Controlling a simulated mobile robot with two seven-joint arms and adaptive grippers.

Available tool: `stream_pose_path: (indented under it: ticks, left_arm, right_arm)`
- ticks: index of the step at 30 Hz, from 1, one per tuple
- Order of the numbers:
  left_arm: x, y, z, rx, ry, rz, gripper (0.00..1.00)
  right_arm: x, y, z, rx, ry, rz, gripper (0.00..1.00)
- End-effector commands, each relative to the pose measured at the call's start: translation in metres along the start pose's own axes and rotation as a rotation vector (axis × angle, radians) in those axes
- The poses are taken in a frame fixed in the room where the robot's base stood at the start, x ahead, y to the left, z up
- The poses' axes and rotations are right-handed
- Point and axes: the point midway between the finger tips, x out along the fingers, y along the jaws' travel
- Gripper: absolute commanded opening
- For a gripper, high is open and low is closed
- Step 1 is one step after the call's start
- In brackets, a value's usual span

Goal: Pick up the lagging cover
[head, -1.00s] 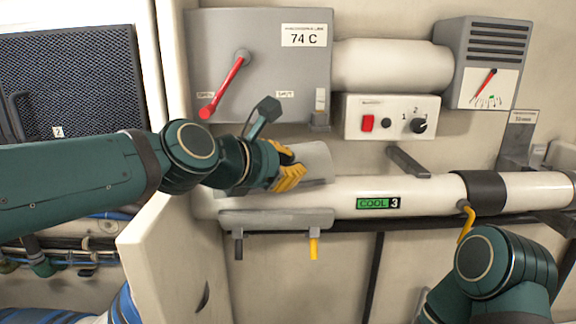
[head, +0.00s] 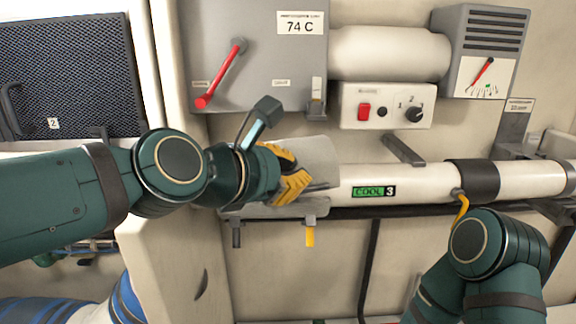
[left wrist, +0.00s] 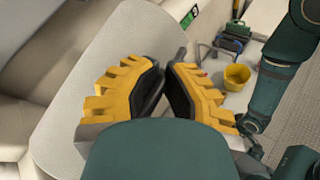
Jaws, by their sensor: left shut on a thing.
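The lagging cover (head: 322,152) is a pale grey curved shell at the left part of the white pipe (head: 420,184) in the head view. In the left wrist view the cover (left wrist: 95,75) is a broad grey surface beside and beyond the fingers. My left gripper (head: 298,184), with yellow-and-black fingers, is at the cover's lower front edge. In the left wrist view my left gripper (left wrist: 167,78) is shut on a dark strip at the cover's edge. The fingers and wrist hide part of the cover. My right arm's gripper is outside the picture.
A grey ledge (head: 270,210) with black and yellow tabs runs below the cover. Above are a grey box with a red lever (head: 222,75) and a switch panel (head: 385,106). A bracket (head: 404,150) juts out right of the cover. A yellow bucket (left wrist: 237,76) stands on the floor.

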Motion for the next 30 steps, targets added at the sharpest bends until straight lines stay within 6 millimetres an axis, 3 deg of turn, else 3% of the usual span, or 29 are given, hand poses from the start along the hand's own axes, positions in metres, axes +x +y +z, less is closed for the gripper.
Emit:
stream_pose_path:
  ticks: [30]
  left_arm:
    - [-0.04,-0.05,0.013,0.003,-0.003,0.002,0.0]
  right_arm:
    - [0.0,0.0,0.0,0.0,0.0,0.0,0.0]
